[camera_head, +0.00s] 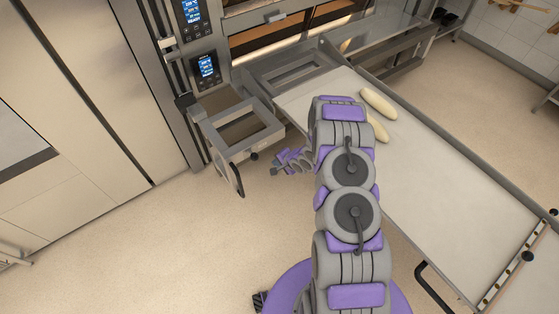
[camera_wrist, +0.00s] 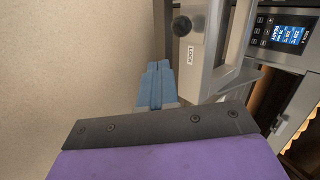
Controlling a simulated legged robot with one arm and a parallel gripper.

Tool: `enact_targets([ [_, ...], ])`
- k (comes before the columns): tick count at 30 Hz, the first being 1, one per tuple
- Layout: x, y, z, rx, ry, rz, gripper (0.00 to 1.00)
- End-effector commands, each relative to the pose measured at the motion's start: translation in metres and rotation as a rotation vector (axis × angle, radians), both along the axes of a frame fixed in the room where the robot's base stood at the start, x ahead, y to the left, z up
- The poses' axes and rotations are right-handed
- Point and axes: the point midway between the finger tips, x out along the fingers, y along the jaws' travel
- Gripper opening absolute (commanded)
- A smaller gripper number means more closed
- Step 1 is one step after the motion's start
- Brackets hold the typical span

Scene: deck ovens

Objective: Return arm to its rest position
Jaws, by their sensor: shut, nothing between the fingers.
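My arm rises from the bottom centre of the head view and bends to the left at its far end. My gripper (camera_head: 280,168) is small there, left of the arm, just right of the metal frame in front of the oven. In the wrist view its blue fingers (camera_wrist: 156,84) are together, with nothing between them. Beyond the fingertips is part of a metal frame with a black knob (camera_wrist: 182,26) and a label reading LOCK (camera_wrist: 190,55). I cannot tell whether the fingers touch it.
The deck oven has lit control panels (camera_head: 206,66). The open metal frame (camera_head: 214,139) juts out below them. A long pale loader belt (camera_head: 435,205) lies right of my arm, with two pale dough loaves (camera_head: 379,103) on it. Bare floor (camera_head: 150,240) lies to the left.

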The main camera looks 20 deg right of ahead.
Motion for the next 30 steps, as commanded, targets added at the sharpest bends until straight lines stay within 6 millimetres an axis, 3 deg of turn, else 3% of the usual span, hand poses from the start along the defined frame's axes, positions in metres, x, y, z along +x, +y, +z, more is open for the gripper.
enact_targets([
  [12,-0.005,-0.007,0.009,0.001,-0.003,-0.001,0.00],
  [16,-0.001,-0.012,0.023,-0.047,-0.005,0.012,0.00],
  [23,0.002,-0.033,0.088,-0.267,0.017,0.074,0.00],
  [30,-0.018,-0.051,0.163,-0.479,0.086,0.154,0.00],
])
